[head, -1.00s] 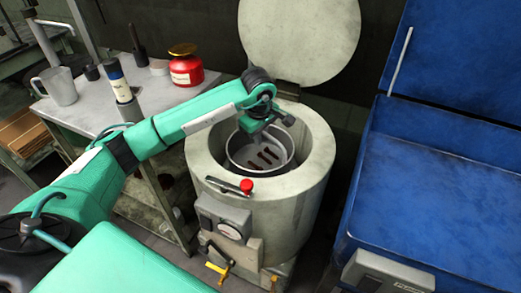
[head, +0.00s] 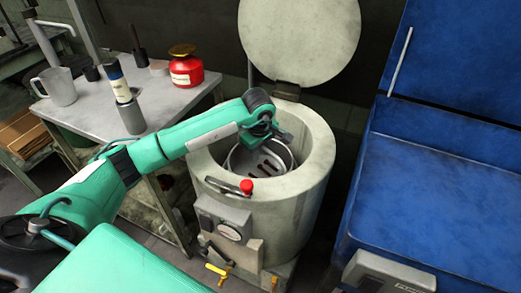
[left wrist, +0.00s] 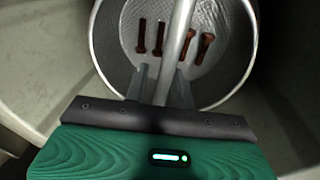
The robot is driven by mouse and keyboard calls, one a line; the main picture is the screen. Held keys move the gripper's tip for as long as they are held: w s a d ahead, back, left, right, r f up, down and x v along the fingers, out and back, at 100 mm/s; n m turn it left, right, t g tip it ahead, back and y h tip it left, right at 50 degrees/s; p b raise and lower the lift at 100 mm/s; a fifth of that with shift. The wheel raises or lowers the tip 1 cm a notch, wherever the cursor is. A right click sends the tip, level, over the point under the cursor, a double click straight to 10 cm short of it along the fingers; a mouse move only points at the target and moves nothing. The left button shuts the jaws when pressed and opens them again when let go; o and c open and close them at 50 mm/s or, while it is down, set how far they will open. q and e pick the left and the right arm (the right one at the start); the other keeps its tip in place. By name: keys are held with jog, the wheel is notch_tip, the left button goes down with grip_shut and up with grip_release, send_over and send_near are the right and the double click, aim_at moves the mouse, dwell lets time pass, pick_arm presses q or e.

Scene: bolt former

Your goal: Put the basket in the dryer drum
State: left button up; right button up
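The basket (head: 234,163) is a round grey metal pan with small holes in its floor and a bar handle (left wrist: 176,45) across it. Several reddish-brown bolts (left wrist: 160,40) lie in it. It sits low inside the round opening of the pale dryer drum (head: 315,165), below the rim. Whether it touches the drum floor is hidden. My left gripper (head: 272,143) is over the basket, and in the left wrist view its fingers (left wrist: 162,88) are on both sides of the handle, closed on it. My right gripper is not in view.
The dryer's round lid (head: 300,40) stands open behind the drum. A red-knobbed lever (head: 246,187) is on its front rim. A blue open bin (head: 430,190) stands at right. A table (head: 165,110) at left holds a mug, a red can and bottles.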

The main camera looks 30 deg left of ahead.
pick_arm(q)
jog(key=shift+o, duration=0.2)
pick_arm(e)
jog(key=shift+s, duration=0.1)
pick_arm(q)
notch_tip(320, 180, up, 12)
jog(key=s, duration=0.2)
jog(key=shift+d, duration=0.3)
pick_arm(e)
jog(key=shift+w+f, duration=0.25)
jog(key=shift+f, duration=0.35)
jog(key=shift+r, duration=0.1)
